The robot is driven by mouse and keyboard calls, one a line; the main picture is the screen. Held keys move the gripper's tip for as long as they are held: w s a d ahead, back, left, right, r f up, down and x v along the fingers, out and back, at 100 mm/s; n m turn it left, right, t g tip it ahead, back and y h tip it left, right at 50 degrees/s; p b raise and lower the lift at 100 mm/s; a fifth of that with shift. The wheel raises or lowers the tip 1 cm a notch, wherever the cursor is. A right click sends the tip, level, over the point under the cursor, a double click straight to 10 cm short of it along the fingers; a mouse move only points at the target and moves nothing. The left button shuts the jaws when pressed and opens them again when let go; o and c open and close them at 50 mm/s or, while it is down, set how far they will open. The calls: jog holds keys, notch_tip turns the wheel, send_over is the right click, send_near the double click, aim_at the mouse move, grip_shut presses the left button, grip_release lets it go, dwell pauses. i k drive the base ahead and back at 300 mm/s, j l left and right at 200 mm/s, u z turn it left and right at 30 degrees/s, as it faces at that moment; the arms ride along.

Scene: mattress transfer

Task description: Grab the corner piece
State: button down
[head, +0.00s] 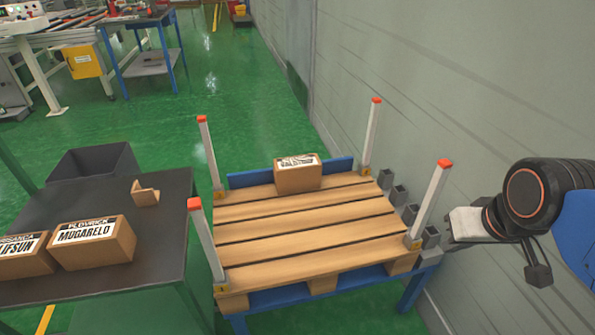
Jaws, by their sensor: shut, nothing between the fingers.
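A small light-brown, L-shaped corner piece (145,193) lies on the dark table at the left, near its far right corner. My gripper (450,244) is at the right of the head view, beside the pallet's right edge and far from the corner piece. It is shut and appears empty. Its fingertips are small and partly hard to make out against the grey blocks and wall.
Boxes labelled MUGARELO (95,257) and another (24,262) sit on the dark table (150,265). A wooden pallet (310,233) with orange-topped corner posts holds one box (297,180). Grey hollow blocks (400,194) line its right side. A wall (430,90) stands behind.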

aim_at(146, 197)
jog(key=u, duration=1.5)
